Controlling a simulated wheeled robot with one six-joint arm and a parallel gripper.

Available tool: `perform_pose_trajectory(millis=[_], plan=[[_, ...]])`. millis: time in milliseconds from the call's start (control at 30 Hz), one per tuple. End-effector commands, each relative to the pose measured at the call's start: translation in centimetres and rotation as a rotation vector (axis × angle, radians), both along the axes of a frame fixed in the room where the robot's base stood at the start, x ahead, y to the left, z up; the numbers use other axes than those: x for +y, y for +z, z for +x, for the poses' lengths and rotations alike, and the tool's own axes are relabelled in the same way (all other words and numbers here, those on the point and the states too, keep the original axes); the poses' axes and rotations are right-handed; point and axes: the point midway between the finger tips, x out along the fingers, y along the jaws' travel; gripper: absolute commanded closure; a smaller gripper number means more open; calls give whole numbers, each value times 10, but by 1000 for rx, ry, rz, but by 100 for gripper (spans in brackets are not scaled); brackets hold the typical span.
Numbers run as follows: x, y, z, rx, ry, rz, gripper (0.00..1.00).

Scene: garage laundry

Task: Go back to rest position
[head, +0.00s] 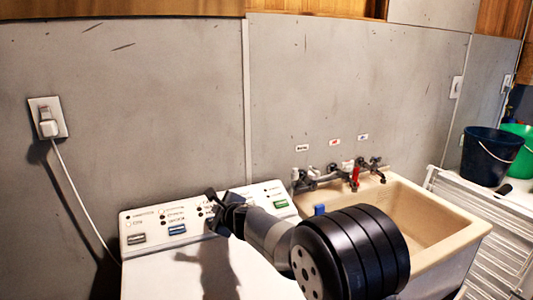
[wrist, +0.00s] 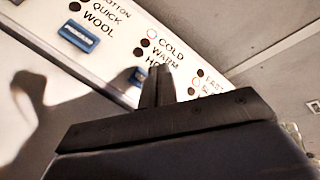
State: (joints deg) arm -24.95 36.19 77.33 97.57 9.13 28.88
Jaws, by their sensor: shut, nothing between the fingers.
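My gripper (head: 211,196) is shut and empty in the head view, with its tip in front of the washing machine's control panel (head: 148,223). My arm reaches to it from the lower right. In the wrist view my gripper (wrist: 158,68) points at the panel near the words COLD, WARM and a partly hidden third label. A blue button (wrist: 79,36) lies to its left under QUICK and WOOL. Another blue button (wrist: 136,75) is partly hidden beside the fingers. Whether the fingertips touch the panel cannot be told.
A beige sink (head: 455,219) with taps (head: 355,178) stands right of the machine. A plugged-in white cable (head: 72,185) hangs on the left wall. A dark bucket (head: 490,155) and a green one (head: 520,150) stand at the right. The space above the machine looks free.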

Motion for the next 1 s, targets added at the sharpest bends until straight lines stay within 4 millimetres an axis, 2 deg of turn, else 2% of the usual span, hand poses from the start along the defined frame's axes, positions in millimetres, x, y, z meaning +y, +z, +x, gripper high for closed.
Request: perform_pose_trajectory(millis=[133, 200, 300, 500, 1000], plan=[[0, 4, 0, -1, 0, 2, 100], [-2, 21, -5, -3, 1, 1, 100], [-5, 36, -10, -4, 0, 1, 100], [-8, 54, -18, -2, 0, 0, 100], [-9, 52, -19, -1, 0, 1, 100]])
